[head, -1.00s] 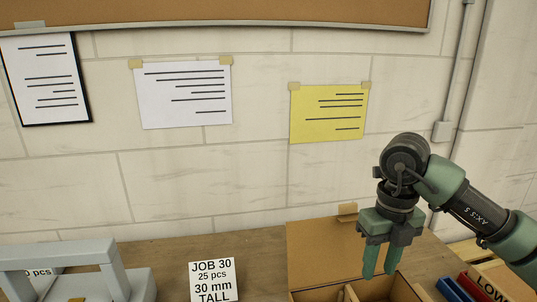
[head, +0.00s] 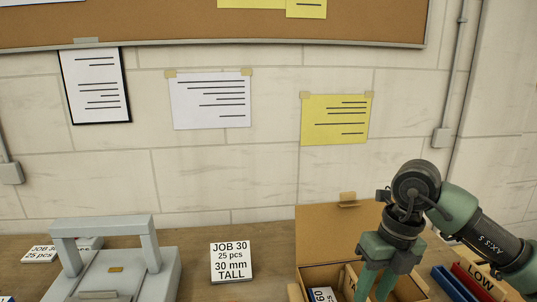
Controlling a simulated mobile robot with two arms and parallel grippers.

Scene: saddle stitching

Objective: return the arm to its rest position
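My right gripper (head: 374,288) hangs pointing down in the head view, at the lower right. My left arm and gripper are not in view.
A grey-framed device (head: 115,262) stands at the lower left. A "JOB 30, 30 mm TALL" card (head: 232,262) stands on the wooden table (head: 200,287). Right of the box are a blue bin (head: 452,285) and a red bin labelled LOW (head: 474,281). Papers hang on the wall behind.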

